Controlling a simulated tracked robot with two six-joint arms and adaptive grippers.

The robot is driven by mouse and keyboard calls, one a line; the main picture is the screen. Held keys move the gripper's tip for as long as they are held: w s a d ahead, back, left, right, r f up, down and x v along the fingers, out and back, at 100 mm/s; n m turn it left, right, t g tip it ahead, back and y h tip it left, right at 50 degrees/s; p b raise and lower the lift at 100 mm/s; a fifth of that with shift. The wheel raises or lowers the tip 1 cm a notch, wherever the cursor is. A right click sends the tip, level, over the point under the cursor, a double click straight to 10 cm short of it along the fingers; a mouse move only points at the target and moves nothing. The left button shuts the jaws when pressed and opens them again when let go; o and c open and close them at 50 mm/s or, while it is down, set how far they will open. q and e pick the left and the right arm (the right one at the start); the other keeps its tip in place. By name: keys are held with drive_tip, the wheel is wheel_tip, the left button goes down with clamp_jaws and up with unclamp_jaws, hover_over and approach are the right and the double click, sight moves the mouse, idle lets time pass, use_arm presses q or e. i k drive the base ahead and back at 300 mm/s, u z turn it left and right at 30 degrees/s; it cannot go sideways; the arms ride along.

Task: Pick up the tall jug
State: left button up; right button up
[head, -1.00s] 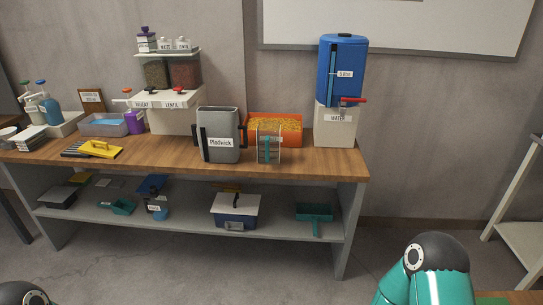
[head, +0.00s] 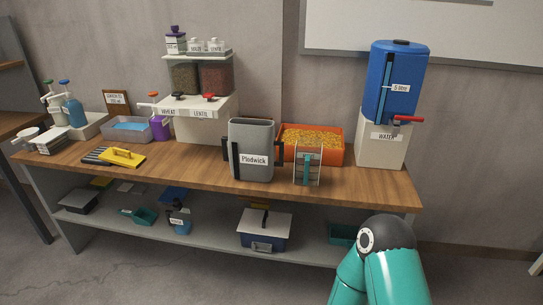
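The tall jug (head: 251,140) is a grey, tall container with a dark handle and a white label reading "Plodwick". It stands upright on the wooden worktop (head: 370,187), near the front edge and right of the middle. A teal and black link of my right arm shows at the lower right, in front of the bench and below the worktop. Neither of my grippers shows in the head view.
Right of the jug stand a small rack with a teal part (head: 307,168), an orange bin of yellow grains (head: 322,144) and a blue water dispenser (head: 395,85). A yellow-handled brush (head: 124,157) lies to the left. The lower shelf holds a lidded box (head: 264,230).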

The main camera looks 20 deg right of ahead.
sight(308, 152)
drive_tip(key=i, duration=0.95)
drive_tip(key=z, duration=0.55)
